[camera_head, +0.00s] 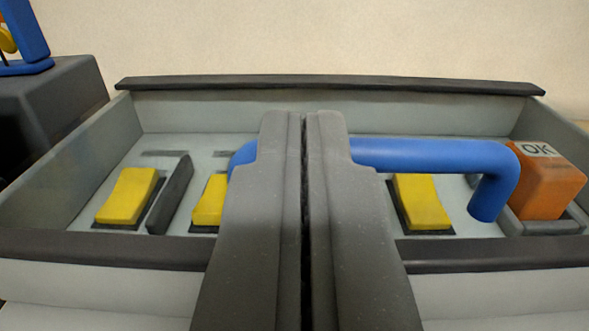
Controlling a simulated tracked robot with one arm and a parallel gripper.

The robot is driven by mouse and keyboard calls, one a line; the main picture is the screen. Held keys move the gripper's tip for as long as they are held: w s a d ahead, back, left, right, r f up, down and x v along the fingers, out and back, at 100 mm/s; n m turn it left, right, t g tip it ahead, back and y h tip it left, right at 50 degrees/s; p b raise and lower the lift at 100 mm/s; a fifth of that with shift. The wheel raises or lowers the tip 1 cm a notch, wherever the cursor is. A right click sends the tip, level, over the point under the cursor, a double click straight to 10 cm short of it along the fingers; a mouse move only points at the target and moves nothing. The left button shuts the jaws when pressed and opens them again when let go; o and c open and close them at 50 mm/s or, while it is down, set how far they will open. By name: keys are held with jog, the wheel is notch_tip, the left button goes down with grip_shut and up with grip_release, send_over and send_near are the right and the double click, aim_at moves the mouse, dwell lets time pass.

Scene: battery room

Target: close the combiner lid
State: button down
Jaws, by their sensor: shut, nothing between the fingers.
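The combiner is a grey box with an open top (480,253), spread across the middle of the view. No lid covers its inside; I cannot tell whether the dark strip (330,84) along its back edge belongs to the lid. A thick blue bar (430,155) with bent-down ends runs across the box, its middle hidden by my gripper. My gripper (304,118) is shut and empty, in front of the bar in the picture. I cannot tell whether it touches the bar.
Inside the box are a yellow block (127,195) at left, others nearer the middle, a dark upright divider (170,193) and an orange block (545,185) marked OK at right. A dark cabinet (60,95) with a blue object (28,35) stands at left. A plain wall (330,35) is behind.

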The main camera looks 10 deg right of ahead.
jog(key=v, duration=0.5)
jog(key=b+v, duration=0.1)
jog(key=v, duration=0.3)
jog(key=shift+s+f, duration=0.25)
jog(key=shift+s, duration=0.15)
jog(key=b+v, duration=0.4)
jog(key=shift+r, duration=0.1)
jog(key=shift+w+r, duration=0.1)
